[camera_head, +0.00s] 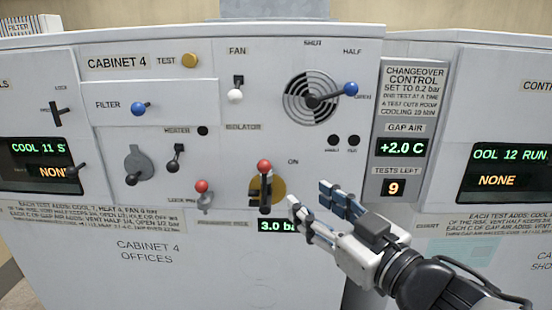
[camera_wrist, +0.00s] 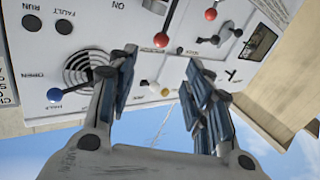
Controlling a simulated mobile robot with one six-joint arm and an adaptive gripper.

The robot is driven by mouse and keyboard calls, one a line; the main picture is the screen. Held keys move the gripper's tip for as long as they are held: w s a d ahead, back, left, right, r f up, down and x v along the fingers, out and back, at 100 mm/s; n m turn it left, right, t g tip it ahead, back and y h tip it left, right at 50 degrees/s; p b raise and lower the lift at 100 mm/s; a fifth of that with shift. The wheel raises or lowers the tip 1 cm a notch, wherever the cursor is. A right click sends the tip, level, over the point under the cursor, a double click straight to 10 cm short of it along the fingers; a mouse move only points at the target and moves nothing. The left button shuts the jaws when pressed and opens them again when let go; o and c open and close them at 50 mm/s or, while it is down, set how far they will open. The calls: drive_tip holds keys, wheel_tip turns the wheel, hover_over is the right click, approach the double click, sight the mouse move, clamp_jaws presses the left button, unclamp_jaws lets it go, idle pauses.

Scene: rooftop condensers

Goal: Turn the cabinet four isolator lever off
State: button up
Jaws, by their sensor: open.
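The isolator lever (camera_head: 264,180) on the cabinet 4 panel has a red ball at its top and stands upright over a brass-coloured plate (camera_head: 280,189). The word ON is printed to its upper right. My gripper (camera_head: 309,195) is open and empty, just right of the lever, with its fingers pointing left toward it. In the wrist view, which is turned over, the lever's red ball (camera_wrist: 161,40) shows between and just beyond the fingertips (camera_wrist: 160,62). I see no contact with the lever; the exact gap is hard to tell.
A red-topped lock pin (camera_head: 202,187) sits left of the lever. A blue-knobbed vent lever (camera_head: 330,95) is above right. A 3.0 bar display (camera_head: 276,226) is just below. A changeover panel showing 9 tests left (camera_head: 393,188) is right. Neighbouring cabinets flank both sides.

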drive_tip(key=a+p, duration=0.1)
drive_tip(key=p, duration=1.1)
approach(268, 170)
drive_tip(key=x, duration=1.1)
drive_tip(key=shift+w+a, duration=0.2)
drive_tip(key=shift+c, duration=0.6)
clamp_jaws()
